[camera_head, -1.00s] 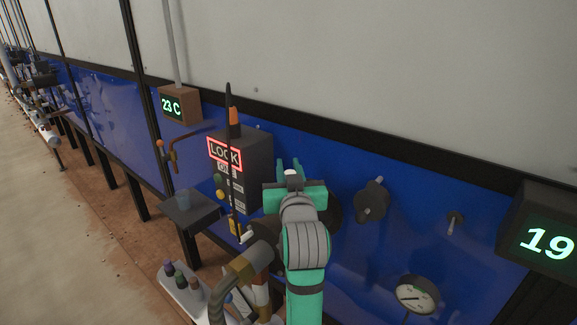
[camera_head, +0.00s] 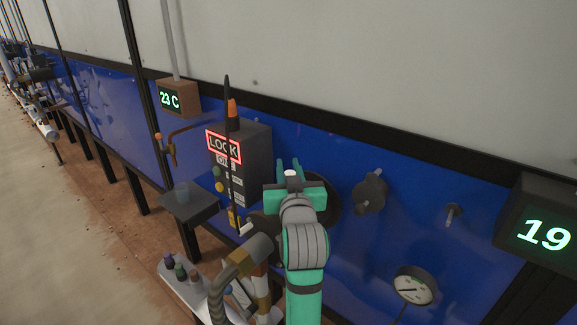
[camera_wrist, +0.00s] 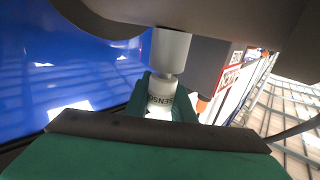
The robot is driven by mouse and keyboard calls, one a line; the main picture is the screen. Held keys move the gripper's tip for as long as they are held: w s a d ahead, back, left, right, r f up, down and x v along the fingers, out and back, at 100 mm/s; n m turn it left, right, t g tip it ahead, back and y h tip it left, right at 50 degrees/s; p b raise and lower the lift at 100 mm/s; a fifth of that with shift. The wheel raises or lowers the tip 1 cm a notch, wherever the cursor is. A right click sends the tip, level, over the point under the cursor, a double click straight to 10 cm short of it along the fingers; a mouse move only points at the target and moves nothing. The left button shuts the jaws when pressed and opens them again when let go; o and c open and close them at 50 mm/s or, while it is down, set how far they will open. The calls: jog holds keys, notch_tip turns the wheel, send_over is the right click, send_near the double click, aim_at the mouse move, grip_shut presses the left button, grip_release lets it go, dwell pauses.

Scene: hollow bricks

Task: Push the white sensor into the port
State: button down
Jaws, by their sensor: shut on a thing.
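My gripper (camera_head: 289,172) is green and reaches toward the blue wall panel, to the right of the dark box with the LOOK sign. It is shut on the white sensor (camera_wrist: 161,92), whose lettered collar shows between the green fingers in the wrist view. A pale cylinder (camera_wrist: 170,50) continues from the collar toward the top of that view. In the head view only a small white bit of the sensor (camera_head: 291,174) shows between the fingers. I cannot clearly make out the port; a dark round disc (camera_head: 330,200) on the panel is partly hidden behind my gripper.
The dark LOOK box (camera_head: 245,160) stands close on the left. A dark knob (camera_head: 369,192), a gauge (camera_head: 415,286) and a display reading 19 (camera_head: 543,235) are on the right.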

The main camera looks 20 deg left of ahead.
jog(key=shift+f, duration=0.4)
jog(key=c, duration=1.4)
grip_release()
jog(key=shift+c, duration=0.2)
jog(key=v, duration=1)
jog(key=shift+s+d, duration=0.1)
jog(key=shift+s, duration=0.2)
